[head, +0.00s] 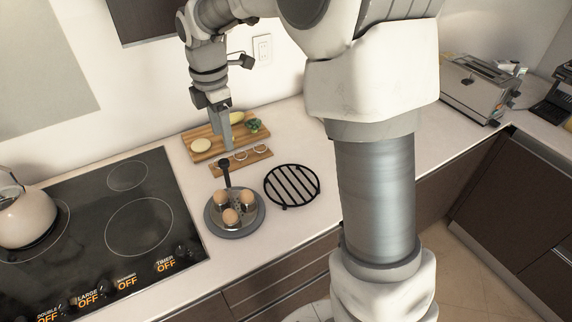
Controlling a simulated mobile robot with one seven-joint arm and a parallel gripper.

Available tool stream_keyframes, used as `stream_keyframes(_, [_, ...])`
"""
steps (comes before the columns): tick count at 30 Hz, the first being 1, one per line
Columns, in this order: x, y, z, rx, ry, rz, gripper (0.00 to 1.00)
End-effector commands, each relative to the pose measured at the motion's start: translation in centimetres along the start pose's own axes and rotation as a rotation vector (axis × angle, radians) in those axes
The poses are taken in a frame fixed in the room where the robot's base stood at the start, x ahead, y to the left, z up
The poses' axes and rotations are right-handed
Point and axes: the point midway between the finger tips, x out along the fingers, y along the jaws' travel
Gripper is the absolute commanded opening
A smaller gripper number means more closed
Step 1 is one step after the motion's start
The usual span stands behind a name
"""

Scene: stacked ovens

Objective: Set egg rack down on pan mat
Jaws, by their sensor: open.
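The egg rack (243,208) is a small round metal rack with a dark upright handle (226,174) and several brown eggs. It stands upright in or over a round grey disc (235,234) on the counter. I cannot tell whether that disc is part of the rack or a separate mat. A round black slatted mat (292,186), which looks like the pan mat, lies flat to its right, apart from it and bare. My gripper (227,148) points down above and behind the handle, open and holding nothing; its fingertips overlap the boards in this view.
Two wooden boards lie behind the rack: one with food (200,146), one with pale rings (241,160). A black cooktop (105,220) with a kettle (27,218) is at left. A toaster (478,87) stands far right. My arm hides the counter's middle.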

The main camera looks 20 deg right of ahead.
Motion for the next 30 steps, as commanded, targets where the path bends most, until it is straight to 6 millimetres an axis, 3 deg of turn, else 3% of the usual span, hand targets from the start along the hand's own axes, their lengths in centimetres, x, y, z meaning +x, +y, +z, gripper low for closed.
stream_keyframes(6, [-5.0, -5.5, 1.4, 0.393, -0.032, 0.108, 0.65])
stream_keyframes(15, [-8.8, -14.3, 2.6, 0.991, 0.03, 0.268, 0.65])
stream_keyframes(24, [-9.0, -22.3, 2.9, 1.556, 0.207, 0.392, 0.65])
stream_keyframes(30, [-8.2, -24.9, 2.7, 1.765, 0.306, 0.416, 0.65])
